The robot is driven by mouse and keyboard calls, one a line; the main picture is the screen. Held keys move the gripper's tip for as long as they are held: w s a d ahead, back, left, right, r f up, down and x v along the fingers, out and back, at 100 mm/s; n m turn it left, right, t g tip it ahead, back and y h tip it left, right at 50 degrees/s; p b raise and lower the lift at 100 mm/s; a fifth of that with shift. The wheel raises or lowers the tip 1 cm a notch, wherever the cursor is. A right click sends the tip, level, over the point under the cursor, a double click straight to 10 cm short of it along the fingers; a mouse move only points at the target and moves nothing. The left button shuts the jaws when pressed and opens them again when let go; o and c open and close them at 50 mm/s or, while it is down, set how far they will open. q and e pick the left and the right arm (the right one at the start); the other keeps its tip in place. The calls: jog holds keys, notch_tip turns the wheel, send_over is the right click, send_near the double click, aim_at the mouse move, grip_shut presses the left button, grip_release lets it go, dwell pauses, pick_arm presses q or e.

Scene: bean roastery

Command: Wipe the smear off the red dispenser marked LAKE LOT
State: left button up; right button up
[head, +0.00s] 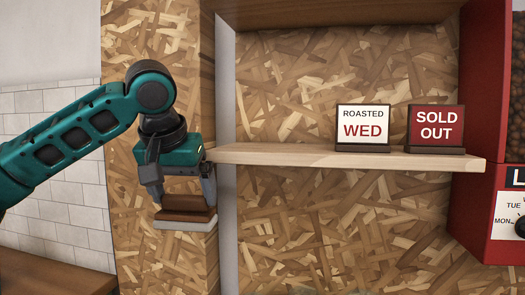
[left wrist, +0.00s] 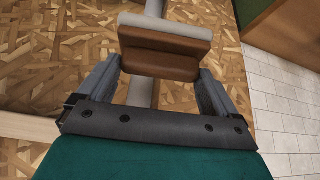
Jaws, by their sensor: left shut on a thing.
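My left gripper (head: 182,192) is shut on a brown block with a pale grey pad (head: 185,223) along its underside, like a wiper. It holds this wiper in the air in front of the chipboard wall, left of the shelf. In the left wrist view the wiper's brown body (left wrist: 160,62) sits between the two fingers. A red dispenser (head: 475,225) is at the right edge of the head view, cut off by the frame. Only the start of its label, an L, shows, and no smear is visible on the part in view. My right gripper is not in view.
A wooden shelf (head: 290,155) runs between my left gripper and the dispenser. On it stand a ROASTED WED sign (head: 363,127) and a SOLD OUT sign (head: 436,128). A dial (head: 520,226) is on the dispenser's front. A wooden surface (head: 50,275) lies at lower left.

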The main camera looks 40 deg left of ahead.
aim_at(190, 229)
pick_arm(q)
jog(key=f, duration=0.2)
jog(key=w+f, duration=0.1)
jog(key=f, duration=0.2)
jog(key=a+f, duration=0.1)
jog(key=f, duration=0.1)
jog(key=shift+w+f, duration=0.3)
jog(key=shift+f, duration=0.05)
jog(key=shift+f, duration=0.1)
